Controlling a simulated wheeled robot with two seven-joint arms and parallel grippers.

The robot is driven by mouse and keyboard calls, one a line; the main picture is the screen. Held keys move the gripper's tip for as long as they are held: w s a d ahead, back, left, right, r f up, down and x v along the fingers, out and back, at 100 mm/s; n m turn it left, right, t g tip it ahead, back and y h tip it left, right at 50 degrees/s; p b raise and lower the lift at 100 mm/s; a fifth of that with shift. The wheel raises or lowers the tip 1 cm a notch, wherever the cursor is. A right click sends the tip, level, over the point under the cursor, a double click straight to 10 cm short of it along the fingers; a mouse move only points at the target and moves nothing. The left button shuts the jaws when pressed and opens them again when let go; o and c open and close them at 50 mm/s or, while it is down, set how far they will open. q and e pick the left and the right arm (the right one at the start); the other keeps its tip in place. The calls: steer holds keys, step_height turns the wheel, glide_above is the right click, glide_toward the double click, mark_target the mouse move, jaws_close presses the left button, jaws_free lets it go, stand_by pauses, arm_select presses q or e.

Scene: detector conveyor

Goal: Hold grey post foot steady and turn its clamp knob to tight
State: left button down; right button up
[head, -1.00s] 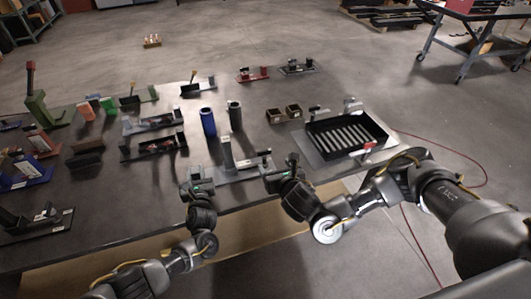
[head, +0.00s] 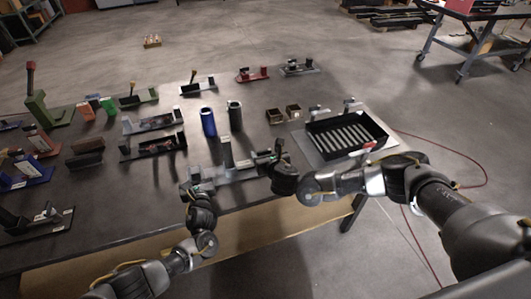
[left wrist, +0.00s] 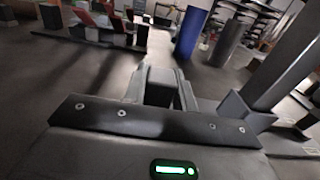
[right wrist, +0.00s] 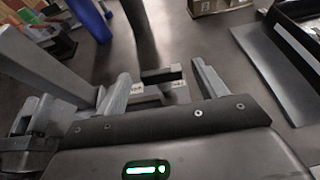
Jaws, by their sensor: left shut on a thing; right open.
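The grey post foot (head: 232,174) sits near the table's front edge, with its upright post (head: 227,152). The post shows large in the right wrist view (right wrist: 40,65) and at the right of the left wrist view (left wrist: 288,62). My left gripper (head: 194,183) is shut on the foot's left end; the grip itself is mostly hidden. My right gripper (head: 271,160) is open at the foot's right end. In the right wrist view a dark bar-shaped part with pale labels (right wrist: 162,76) shows between and beyond its fingers. I cannot tell the clamp knob's setting.
A blue cylinder (head: 208,121) and a dark cylinder (head: 234,116) stand behind the post. Several fixtures crowd the table's left side.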

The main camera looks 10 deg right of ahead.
steer(key=shift+w+f, duration=0.25)
steer(key=shift+w, duration=0.2)
steer(key=c, duration=1)
